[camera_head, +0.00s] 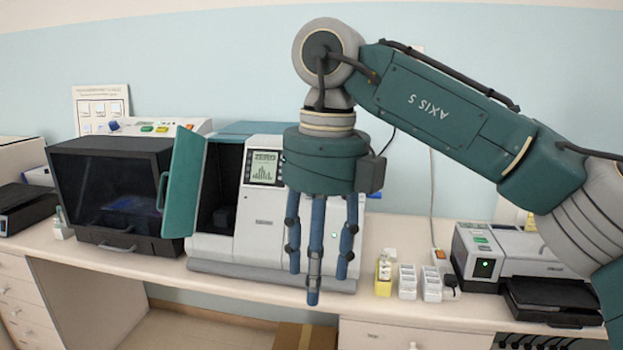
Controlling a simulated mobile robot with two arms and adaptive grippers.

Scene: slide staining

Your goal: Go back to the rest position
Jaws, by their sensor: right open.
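My right gripper (318,270) hangs from the right arm, fingers pointing down, in front of the white and teal machine (262,212). Its blue fingers are open and nothing is between them. The arm comes in from the right and arches over the bench. The machine's teal door (184,183) stands open at its left side, with a dark chamber behind it. The gripper hides part of the machine's right front. My left gripper is not in view.
A dark-windowed cabinet (112,190) stands left of the machine. A yellow-based bottle (384,273), white racks (407,282) and a white device with a black tray (478,257) stand to the right on the bench (150,263). A cardboard box (303,337) sits below.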

